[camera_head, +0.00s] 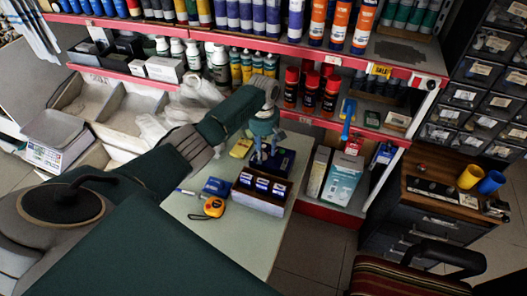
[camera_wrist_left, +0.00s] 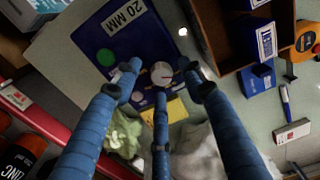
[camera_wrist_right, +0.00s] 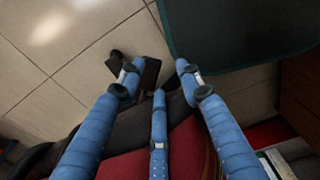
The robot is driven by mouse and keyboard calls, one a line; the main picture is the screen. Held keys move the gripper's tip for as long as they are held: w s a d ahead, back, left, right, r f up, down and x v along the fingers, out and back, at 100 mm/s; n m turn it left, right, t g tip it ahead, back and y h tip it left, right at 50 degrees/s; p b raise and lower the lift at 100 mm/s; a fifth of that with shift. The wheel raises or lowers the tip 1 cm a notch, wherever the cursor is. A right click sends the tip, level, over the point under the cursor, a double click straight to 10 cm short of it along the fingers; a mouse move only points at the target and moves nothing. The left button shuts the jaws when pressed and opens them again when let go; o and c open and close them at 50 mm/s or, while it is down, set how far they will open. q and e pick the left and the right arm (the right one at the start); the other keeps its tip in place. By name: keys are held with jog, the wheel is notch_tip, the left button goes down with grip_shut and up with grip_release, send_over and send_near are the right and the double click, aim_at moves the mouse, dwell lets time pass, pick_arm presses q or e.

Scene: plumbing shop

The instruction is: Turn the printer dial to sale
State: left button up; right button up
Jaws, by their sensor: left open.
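The printer (camera_head: 284,160) is a dark blue box on the pale table. The left wrist view shows its top (camera_wrist_left: 85,28) with a white label reading "20 MM", a green round button (camera_wrist_left: 105,57) and a round pale dial (camera_wrist_left: 162,73). My left gripper (camera_head: 263,150) points down over the printer. Its three blue fingers (camera_wrist_left: 160,77) are spread around the dial; I cannot tell whether they touch it. The dial's setting is too small to read. My right gripper (camera_wrist_right: 158,77) is open and empty, above the floor and a red-and-dark chair (camera_wrist_right: 190,145).
A brown box of blue-white packs (camera_head: 262,187) stands just in front of the printer. An orange tape measure (camera_head: 214,207) and a small blue box (camera_head: 216,187) lie to its left. A yellow item (camera_head: 240,148) lies beside the printer. Stocked shelves (camera_head: 330,55) rise behind.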

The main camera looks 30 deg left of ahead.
pick_arm(q)
jog(key=shift+s+f, duration=0.1)
jog(key=shift+f, duration=0.15)
jog(key=shift+c, duration=1)
grip_shut()
pick_arm(e)
jog(key=shift+w, duration=0.25)
jog(key=shift+s+a, duration=0.1)
